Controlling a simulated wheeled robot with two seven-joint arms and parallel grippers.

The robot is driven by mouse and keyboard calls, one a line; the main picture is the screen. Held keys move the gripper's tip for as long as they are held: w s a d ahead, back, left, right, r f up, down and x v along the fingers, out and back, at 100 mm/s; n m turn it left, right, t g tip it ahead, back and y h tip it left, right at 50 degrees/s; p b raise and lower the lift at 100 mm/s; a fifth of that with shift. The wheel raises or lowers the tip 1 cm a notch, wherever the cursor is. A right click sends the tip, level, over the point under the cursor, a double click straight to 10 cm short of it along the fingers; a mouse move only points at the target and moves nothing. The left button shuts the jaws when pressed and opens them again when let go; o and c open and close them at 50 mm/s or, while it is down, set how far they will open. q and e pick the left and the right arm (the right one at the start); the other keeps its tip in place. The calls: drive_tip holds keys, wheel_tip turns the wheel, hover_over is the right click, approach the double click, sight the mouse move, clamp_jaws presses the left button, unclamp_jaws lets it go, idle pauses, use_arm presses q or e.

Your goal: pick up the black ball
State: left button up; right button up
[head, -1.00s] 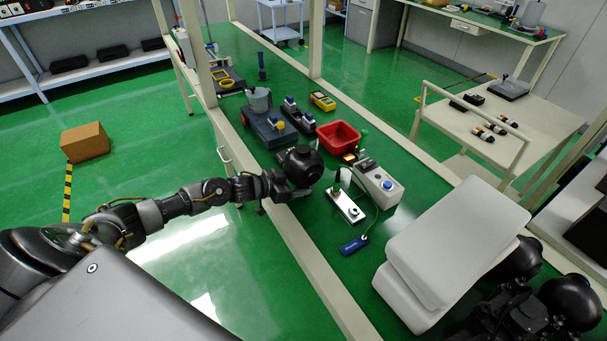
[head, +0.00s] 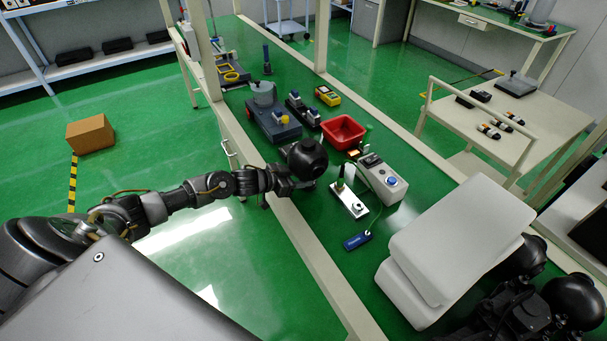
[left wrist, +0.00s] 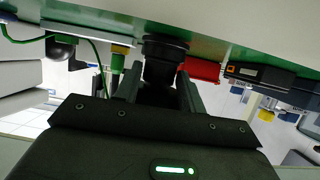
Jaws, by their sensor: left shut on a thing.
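The black ball (head: 306,157), a dark round body with a disc on its face, is at the end of my left arm, over the near edge of the green bench top (head: 328,205). My left gripper (head: 289,183) is at its lower left side. In the left wrist view my left gripper (left wrist: 160,88) has its two fingers on either side of the black ball's dark body (left wrist: 164,62), shut on it. The fingers hide part of it. I cannot tell whether the ball touches the bench.
A red bin (head: 343,132) and a grey device (head: 272,122) stand behind the ball. A white box with a blue button (head: 383,180) and a metal plate (head: 349,201) lie to its right. White padded blocks (head: 455,245) are at front right.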

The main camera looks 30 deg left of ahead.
sight(296, 167)
use_arm(q)
drive_tip(key=shift+r, duration=0.5)
wheel_tip(296, 167, up, 3)
drive_tip(key=shift+s+f+b, duration=0.15)
drive_tip(key=shift+f+b, duration=0.05)
drive_tip(key=shift+b, duration=0.25)
drive_tip(key=s+r, duration=0.4)
drive_tip(key=r, duration=0.1)
drive_tip(key=shift+s+a, duration=0.1)
drive_tip(key=shift+s, duration=0.15)
drive_tip(key=s+r+b, duration=0.1)
drive_tip(key=s+r, duration=0.3)
drive_tip(key=s, duration=0.5)
drive_tip(key=shift+r, duration=0.25)
